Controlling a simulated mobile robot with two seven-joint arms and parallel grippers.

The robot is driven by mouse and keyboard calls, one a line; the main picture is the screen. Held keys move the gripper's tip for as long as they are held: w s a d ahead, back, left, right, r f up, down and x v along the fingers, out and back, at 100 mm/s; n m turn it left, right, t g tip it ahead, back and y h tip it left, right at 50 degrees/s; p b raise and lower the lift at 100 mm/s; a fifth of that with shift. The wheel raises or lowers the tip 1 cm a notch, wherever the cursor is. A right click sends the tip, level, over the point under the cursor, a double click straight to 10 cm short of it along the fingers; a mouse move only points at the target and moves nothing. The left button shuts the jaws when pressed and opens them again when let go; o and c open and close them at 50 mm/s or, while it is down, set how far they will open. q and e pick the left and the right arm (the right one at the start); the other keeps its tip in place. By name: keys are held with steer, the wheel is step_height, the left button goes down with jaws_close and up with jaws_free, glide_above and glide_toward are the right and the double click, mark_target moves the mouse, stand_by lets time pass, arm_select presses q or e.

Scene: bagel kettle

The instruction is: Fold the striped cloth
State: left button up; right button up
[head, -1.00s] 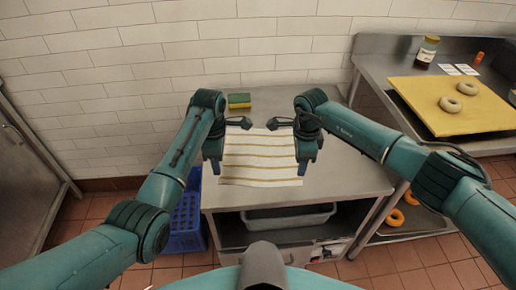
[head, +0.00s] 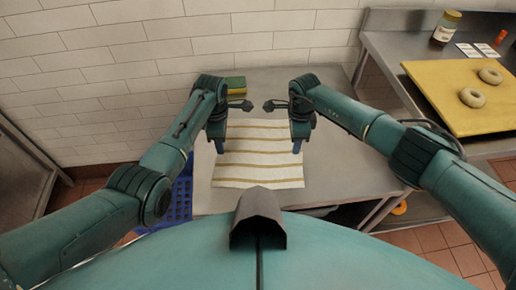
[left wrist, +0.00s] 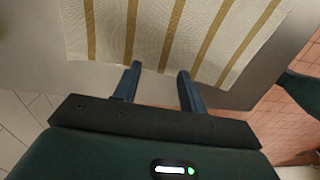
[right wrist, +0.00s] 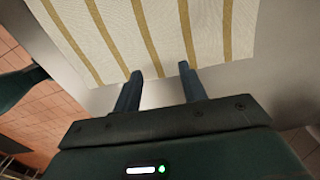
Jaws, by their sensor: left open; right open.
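The striped cloth (head: 258,158), cream with tan stripes, lies flat and spread out on the steel table (head: 350,165). My left gripper (head: 219,148) is over the cloth's left edge, and my right gripper (head: 298,148) is over its right edge. In the left wrist view the cloth (left wrist: 165,35) reaches the open fingers (left wrist: 157,75). In the right wrist view the cloth (right wrist: 150,40) also reaches the open fingers (right wrist: 161,75). Both grippers are empty. I cannot tell how high the fingertips are above the cloth.
A green and yellow sponge (head: 235,84) lies at the table's back, near the tiled wall. A blue crate (head: 178,200) stands on the floor at the table's left. At right, a counter holds a yellow board (head: 450,95) with bagels and a jar (head: 446,27).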

arm_select(q)
steer(key=shift+f, duration=1.05)
arm_select(e)
steer(key=shift+f, duration=1.05)
arm_select(q)
steer(key=shift+f, duration=0.2)
arm_select(e)
steer(key=shift+f, duration=0.2)
arm_select(q)
steer(key=shift+c, duration=0.6)
arm_select(e)
steer(key=shift+c, duration=0.5)
arm_select(q)
jaws_close()
arm_select(e)
jaws_close()
arm_select(q)
steer(key=shift+r, duration=0.1)
arm_select(e)
steer(key=shift+r, duration=0.1)
